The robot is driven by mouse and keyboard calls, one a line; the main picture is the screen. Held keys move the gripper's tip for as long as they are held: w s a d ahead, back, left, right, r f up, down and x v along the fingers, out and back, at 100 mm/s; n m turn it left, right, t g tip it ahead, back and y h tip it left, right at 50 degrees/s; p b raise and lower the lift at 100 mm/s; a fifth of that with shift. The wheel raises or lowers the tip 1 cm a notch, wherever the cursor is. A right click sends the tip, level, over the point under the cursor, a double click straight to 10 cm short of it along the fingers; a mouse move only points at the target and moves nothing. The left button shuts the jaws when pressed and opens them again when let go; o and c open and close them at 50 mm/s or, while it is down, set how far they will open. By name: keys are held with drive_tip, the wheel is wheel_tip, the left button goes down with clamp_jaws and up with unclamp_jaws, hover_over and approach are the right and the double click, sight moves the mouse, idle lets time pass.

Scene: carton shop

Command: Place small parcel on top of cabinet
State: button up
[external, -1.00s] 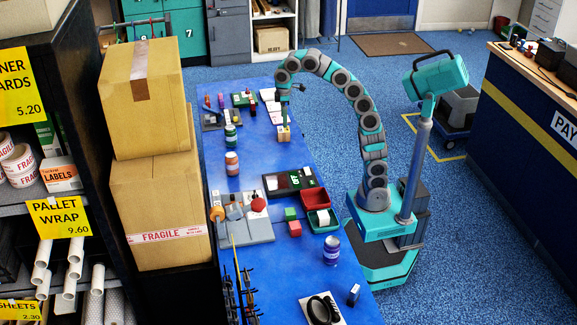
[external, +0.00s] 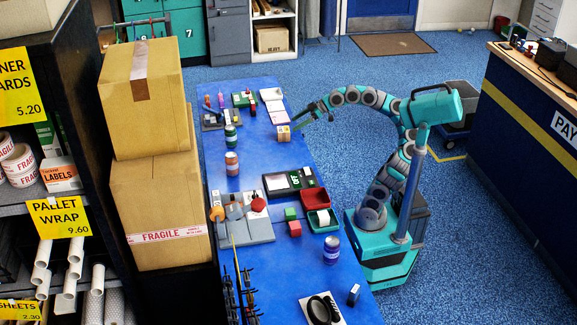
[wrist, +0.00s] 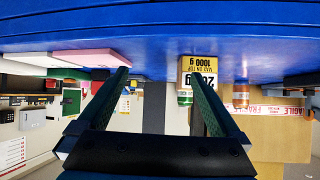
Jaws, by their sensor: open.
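A small tan parcel (external: 283,134) stands on the far part of the blue table, near its right edge. In the wrist view, which is upside down, the parcel (wrist: 198,68) shows a weight label and "MAX ON TOP 1000 g". My gripper (external: 303,118) is open and empty, to the right of the parcel and pointing left. In the wrist view, my gripper's right finger (wrist: 207,108) overlaps the parcel; I cannot tell whether they touch. A grey cabinet (external: 229,38) and teal numbered lockers (external: 188,38) stand behind the table; I cannot tell which cabinet is meant.
The blue table (external: 262,160) carries bottles (external: 232,163), a red tray (external: 314,200), a green tray (external: 325,222), blocks and flat pads (external: 272,100). Large stacked cartons (external: 150,100) stand along its left side.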

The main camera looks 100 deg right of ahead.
sight(286, 129)
drive_tip(key=a+t, duration=0.1)
drive_tip(key=a+b, duration=0.1)
drive_tip(key=a, duration=0.1)
drive_tip(key=a+r+n+t, duration=0.1)
drive_tip(key=a, duration=0.1)
drive_tip(key=shift+w+a+t+b, duration=0.1)
drive_tip(key=shift+a+t+b, duration=0.1)
drive_tip(key=shift+t+b, duration=0.1)
drive_tip(key=shift+w+a, duration=0.1)
drive_tip(key=shift+w, duration=0.1)
drive_tip(key=shift+p+x, duration=0.7)
drive_tip(key=shift+x, duration=0.4)
drive_tip(key=shift+w+r+p, duration=0.1)
drive_tip(key=shift+w+p, duration=0.5)
drive_tip(key=p+x, duration=0.2)
drive_tip(key=x, duration=0.1)
drive_tip(key=shift+w+r, duration=0.1)
drive_tip(key=shift+r, duration=0.05)
drive_tip(key=shift+w+f+p, duration=0.3)
drive_tip(key=shift+w+p, duration=0.05)
drive_tip(key=shift+w, duration=0.15)
clamp_jaws()
